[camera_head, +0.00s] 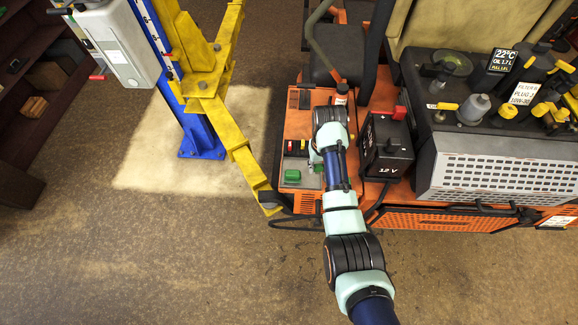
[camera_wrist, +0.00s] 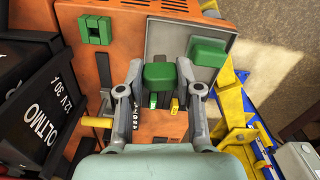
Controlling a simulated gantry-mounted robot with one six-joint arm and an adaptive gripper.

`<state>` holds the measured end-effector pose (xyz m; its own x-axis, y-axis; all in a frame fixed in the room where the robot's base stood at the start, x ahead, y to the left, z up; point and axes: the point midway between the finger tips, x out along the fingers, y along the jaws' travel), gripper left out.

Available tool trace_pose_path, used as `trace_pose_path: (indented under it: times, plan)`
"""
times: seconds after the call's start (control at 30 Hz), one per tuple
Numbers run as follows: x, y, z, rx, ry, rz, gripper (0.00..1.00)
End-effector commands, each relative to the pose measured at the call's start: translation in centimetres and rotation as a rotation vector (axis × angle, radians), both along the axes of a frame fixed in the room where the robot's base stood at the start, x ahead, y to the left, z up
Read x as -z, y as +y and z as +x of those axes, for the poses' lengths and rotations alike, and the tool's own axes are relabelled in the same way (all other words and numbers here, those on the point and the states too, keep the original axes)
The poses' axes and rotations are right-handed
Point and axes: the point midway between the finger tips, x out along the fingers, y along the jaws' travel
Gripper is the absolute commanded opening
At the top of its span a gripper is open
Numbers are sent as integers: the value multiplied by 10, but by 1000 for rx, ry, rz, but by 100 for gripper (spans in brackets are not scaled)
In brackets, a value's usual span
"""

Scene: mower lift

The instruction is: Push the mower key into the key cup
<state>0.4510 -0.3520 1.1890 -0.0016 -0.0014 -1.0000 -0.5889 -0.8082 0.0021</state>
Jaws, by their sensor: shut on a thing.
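A green block, which looks like the head of the mower key (camera_wrist: 158,76), sits between the two grey fingers of my gripper (camera_wrist: 160,76) in the wrist view. The fingers are closed on its sides. A brighter green part shows just below it. I cannot tell whether its lower end touches anything. The key cup cannot be made out; my gripper and the key may hide it. In the head view my arm reaches over the orange mower console (camera_head: 325,99), and the fingers are mostly hidden.
A larger green block (camera_wrist: 208,52) sits on the grey plate (camera_wrist: 165,35), and a green fitting (camera_wrist: 95,30) is on the orange panel. A black 12 V box (camera_head: 387,148) stands close beside my arm. A yellow lift arm (camera_head: 240,160) borders the console at left.

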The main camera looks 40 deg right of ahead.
Motion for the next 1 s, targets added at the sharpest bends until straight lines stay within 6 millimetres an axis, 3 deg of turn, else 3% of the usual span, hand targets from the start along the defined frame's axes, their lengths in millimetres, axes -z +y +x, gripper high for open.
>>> trace_pose_path:
  times: [0.1,0.3,0.67,1.0]
  plan:
    - [4,-32,-28,71,1,0,11]
    - [10,-70,-66,160,1,0,11]
    - [16,-77,-74,177,0,-1,11]
    - [43,-77,-73,177,0,-1,11]
